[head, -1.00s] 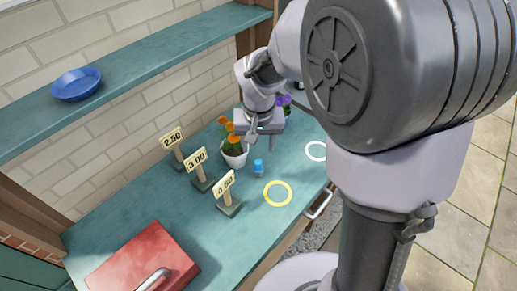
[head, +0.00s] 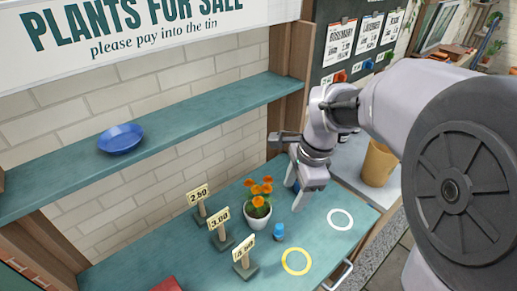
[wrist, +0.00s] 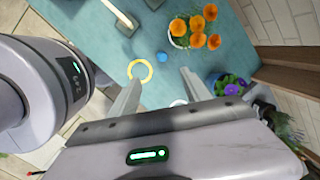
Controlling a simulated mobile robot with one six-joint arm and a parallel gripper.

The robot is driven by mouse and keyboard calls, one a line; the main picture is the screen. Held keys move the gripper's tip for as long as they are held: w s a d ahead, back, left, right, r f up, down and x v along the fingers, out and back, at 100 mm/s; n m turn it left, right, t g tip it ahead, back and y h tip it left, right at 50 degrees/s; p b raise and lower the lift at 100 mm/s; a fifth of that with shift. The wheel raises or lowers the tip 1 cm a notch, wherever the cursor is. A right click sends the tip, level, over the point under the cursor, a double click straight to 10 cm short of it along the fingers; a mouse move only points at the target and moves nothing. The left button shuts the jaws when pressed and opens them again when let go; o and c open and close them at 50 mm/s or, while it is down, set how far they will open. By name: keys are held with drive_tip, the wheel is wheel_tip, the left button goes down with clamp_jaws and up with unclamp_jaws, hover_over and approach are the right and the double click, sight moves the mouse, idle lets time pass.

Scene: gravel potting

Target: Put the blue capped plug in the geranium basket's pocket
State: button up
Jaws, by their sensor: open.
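The blue capped plug (head: 278,231) looks like a small upright blue cylinder on the teal bench, between the orange-flowered pot and the yellow ring. The wrist view shows its round blue top (wrist: 162,57). My gripper (head: 298,196) is above the bench, to the right of the orange flowers. In the wrist view my gripper (wrist: 159,78) has its fingers apart with nothing held, and the plug lies beyond the fingertips. I cannot make out a geranium basket or its pocket in these views.
A white pot of orange flowers (head: 258,206) stands beside several price signs (head: 221,233). A purple-flowered blue pot (wrist: 232,87) is close to my right finger. A yellow ring (head: 296,261) and white ring (head: 340,219) lie flat. A tan pot (head: 377,164) stands at right.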

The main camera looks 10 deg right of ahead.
wheel_tip(320, 180, down, 4)
drive_tip(key=w+d+m+g, duration=0.1)
drive_tip(key=w+m, duration=0.2)
drive_tip(key=b, duration=0.5)
approach(280, 226)
wheel_tip(280, 226, down, 5)
drive_tip(key=shift+w+f, duration=0.1)
drive_tip(key=shift+f, duration=0.15)
drive_tip(key=f, duration=0.2)
drive_tip(key=a+f+b, duration=0.1)
drive_tip(key=f+b, duration=0.1)
drive_tip(key=f, duration=0.1)
drive_tip(key=shift+w+a+f, duration=0.1)
drive_tip(key=shift+a+f, duration=0.2)
drive_tip(key=shift+r, duration=0.15)
clamp_jaws()
